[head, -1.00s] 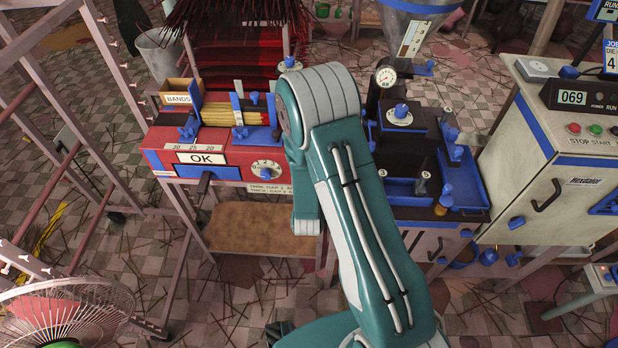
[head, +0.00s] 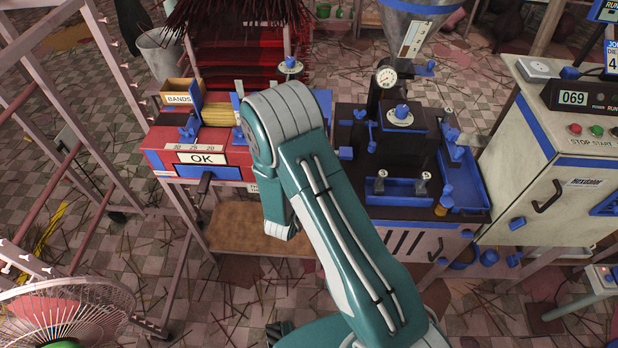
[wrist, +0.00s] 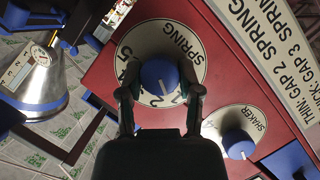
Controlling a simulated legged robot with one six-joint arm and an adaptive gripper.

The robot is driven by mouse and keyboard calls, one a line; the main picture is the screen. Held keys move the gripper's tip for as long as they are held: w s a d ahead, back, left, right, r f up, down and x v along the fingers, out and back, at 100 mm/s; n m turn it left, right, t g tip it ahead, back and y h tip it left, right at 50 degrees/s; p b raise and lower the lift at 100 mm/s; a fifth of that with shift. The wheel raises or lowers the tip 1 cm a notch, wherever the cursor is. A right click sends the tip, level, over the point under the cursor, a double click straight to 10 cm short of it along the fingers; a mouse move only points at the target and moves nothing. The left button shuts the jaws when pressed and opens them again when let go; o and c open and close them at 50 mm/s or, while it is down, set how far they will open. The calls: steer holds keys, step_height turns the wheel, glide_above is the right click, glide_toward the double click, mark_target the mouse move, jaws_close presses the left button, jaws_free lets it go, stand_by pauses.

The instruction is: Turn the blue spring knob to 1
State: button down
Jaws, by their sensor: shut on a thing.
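The blue spring knob (wrist: 159,77) sits on a round white dial marked SPRING, on a red panel, in the wrist view. A white pointer line on the knob runs toward the lower part of the picture. Digits show around the dial, some partly covered; I cannot tell exactly which one the line meets. My gripper (wrist: 160,92) has one finger on each side of the knob and is shut on it. In the head view the gripper and this knob are hidden behind my arm.
A second blue knob marked SHAKER (wrist: 237,143) sits close to the right finger. A label plate with gap settings (wrist: 275,50) is at the upper right. In the head view, the red machine with the OK plate (head: 201,158) stands left of the dark extruder bench (head: 400,160).

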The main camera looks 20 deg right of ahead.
steer(key=shift+w+a+n, duration=0.15)
steer(key=shift+a+n, duration=0.05)
steer(key=shift+n, duration=0.3)
steer(key=shift+h, duration=0.3)
steer(key=shift+c, duration=1.3)
jaws_free()
steer(key=shift+a, duration=0.1)
steer(key=v, duration=1.2)
steer(key=shift+f, duration=0.2)
